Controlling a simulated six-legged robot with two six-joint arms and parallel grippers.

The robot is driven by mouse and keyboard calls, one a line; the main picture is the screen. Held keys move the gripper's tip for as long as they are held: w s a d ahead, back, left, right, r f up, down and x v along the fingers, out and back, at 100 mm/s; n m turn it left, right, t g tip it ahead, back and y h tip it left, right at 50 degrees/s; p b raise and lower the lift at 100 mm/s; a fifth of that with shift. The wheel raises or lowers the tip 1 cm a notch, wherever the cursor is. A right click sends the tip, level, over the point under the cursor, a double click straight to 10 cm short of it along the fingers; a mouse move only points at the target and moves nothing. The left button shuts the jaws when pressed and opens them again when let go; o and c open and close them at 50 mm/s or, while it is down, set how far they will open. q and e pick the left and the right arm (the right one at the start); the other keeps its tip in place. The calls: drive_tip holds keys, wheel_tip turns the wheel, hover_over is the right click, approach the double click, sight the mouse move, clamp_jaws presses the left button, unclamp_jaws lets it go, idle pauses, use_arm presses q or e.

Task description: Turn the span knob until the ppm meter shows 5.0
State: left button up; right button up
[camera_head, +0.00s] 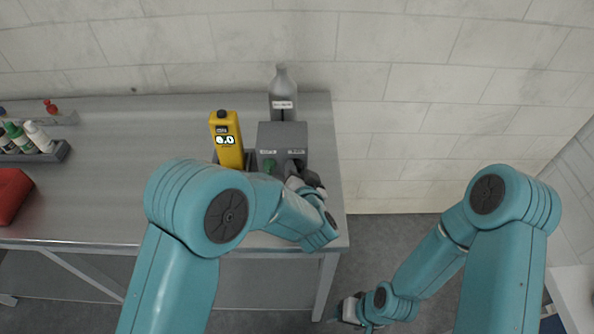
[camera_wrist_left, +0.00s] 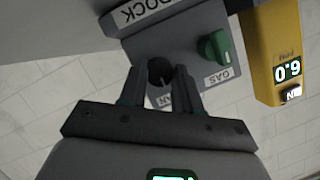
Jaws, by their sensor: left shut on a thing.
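The grey dock box (camera_head: 283,135) stands near the bench's right end, with a green gas knob (camera_head: 269,166) on its front; the green knob (camera_wrist_left: 213,47) also shows in the left wrist view. My left gripper (camera_wrist_left: 160,88) is shut on the dark round span knob (camera_wrist_left: 159,70), one finger on each side; its label is partly covered. In the head view the left gripper (camera_head: 297,175) hides most of that knob. The yellow ppm meter (camera_head: 227,146) is left of the dock; its lit display (camera_wrist_left: 288,71) appears inverted, its digits uncertain. My right gripper (camera_head: 350,311) hangs low, off the bench.
A grey bottle (camera_head: 283,92) stands behind the dock. A rack (camera_head: 63,151) of small bottles and a red object (camera_head: 10,194) are at the bench's left. The steel bench (camera_head: 120,180) is clear in between. Its right edge is close to my left arm.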

use_arm(q)
drive_tip(key=shift+f+n+b, duration=0.15)
drive_tip(key=shift+n+b, duration=0.35)
drive_tip(key=shift+b, duration=0.3)
drive_tip(key=n+h+b, duration=0.2)
drive_tip(key=n+b, duration=0.1)
drive_tip(key=b, duration=0.3)
drive_tip(key=n+h+b, duration=0.2)
drive_tip(key=n+b, duration=0.1)
drive_tip(key=b, duration=0.4)
drive_tip(key=n+h+b, duration=0.2)
drive_tip(key=b, duration=0.4)
drive_tip(key=shift+a+f+n, duration=0.2)
drive_tip(key=shift+a+n, duration=0.15)
drive_tip(key=shift+n, duration=0.05)
drive_tip(key=shift+r+n+t+h+b, duration=0.2)
drive_tip(key=shift+n+t+h+b, duration=0.15)
drive_tip(key=shift+b, duration=0.5)
drive_tip(key=o, duration=1.1)
drive_tip(key=shift+c, duration=0.2)
drive_tip(key=shift+s+r, duration=0.1)
